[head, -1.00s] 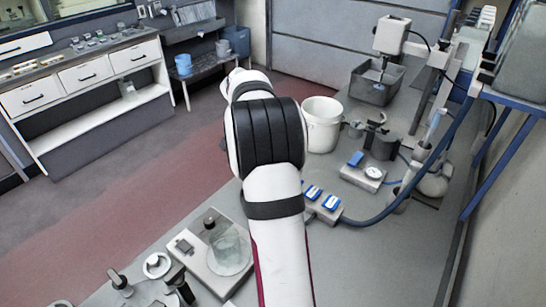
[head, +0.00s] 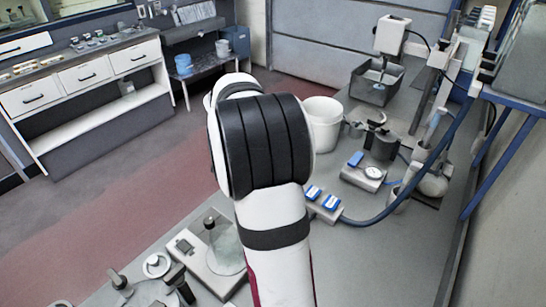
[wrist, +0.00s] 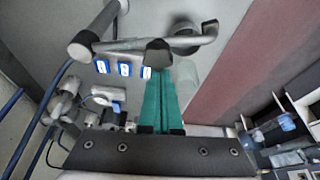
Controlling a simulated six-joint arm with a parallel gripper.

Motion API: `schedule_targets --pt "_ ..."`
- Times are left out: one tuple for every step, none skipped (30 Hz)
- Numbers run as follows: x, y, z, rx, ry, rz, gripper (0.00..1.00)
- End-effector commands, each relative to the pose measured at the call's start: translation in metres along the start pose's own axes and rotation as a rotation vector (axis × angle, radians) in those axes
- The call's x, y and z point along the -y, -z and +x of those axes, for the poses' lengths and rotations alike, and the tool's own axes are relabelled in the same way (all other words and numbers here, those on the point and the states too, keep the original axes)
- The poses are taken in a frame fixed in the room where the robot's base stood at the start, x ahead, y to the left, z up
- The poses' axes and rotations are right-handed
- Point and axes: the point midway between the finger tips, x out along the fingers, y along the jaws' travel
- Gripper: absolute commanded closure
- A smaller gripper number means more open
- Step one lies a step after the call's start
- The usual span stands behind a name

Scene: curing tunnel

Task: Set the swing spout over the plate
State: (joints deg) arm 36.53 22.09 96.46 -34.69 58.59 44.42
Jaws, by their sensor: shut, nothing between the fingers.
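In the wrist view, my gripper (wrist: 160,62) has its two green fingers together, with nothing between them. A grey tube, which looks like the swing spout (wrist: 125,45), runs crosswise just beyond the fingertips and has an upturned end at right. A dark block sits at the fingertips, and I cannot tell whether they touch the spout. In the head view my arm hides the gripper, and I cannot make out the spout there.
A bench balance (head: 190,262) with a clear round cover stands left of my arm, partly hidden by it.

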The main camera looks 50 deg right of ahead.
Motion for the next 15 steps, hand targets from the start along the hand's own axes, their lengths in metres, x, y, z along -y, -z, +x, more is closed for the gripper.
schedule_targets --pt "-0.001 -0.005 -0.002 0.0 0.014 -0.04 1.0" --pt "-0.001 -0.008 -0.003 0.0 0.023 -0.066 1.0" --pt "-0.001 -0.012 -0.004 0.0 0.036 -0.103 1.0" --pt "-0.002 -0.015 -0.005 0.0 0.044 -0.129 1.0" --pt "-0.001 -0.018 -0.006 0.0 0.044 -0.128 1.0" --pt "-0.002 -0.022 -0.008 0.0 0.043 -0.127 1.0" --pt "-0.003 -0.024 -0.009 0.0 0.043 -0.126 1.0" --pt "-0.003 -0.027 -0.01 0.0 0.043 -0.125 1.0" --pt "-0.005 -0.03 -0.011 0.0 0.055 -0.156 1.0" --pt "-0.006 -0.033 -0.012 0.001 0.064 -0.182 1.0" --pt "-0.007 -0.035 -0.013 0.0 0.074 -0.208 1.0" --pt "-0.009 -0.039 -0.014 0.001 0.084 -0.242 1.0" --pt "-0.009 -0.041 -0.015 0.0 0.094 -0.266 1.0" --pt "-0.011 -0.044 -0.016 0.0 0.101 -0.29 1.0" --pt "-0.012 -0.047 -0.017 0.0 0.113 -0.321 1.0"
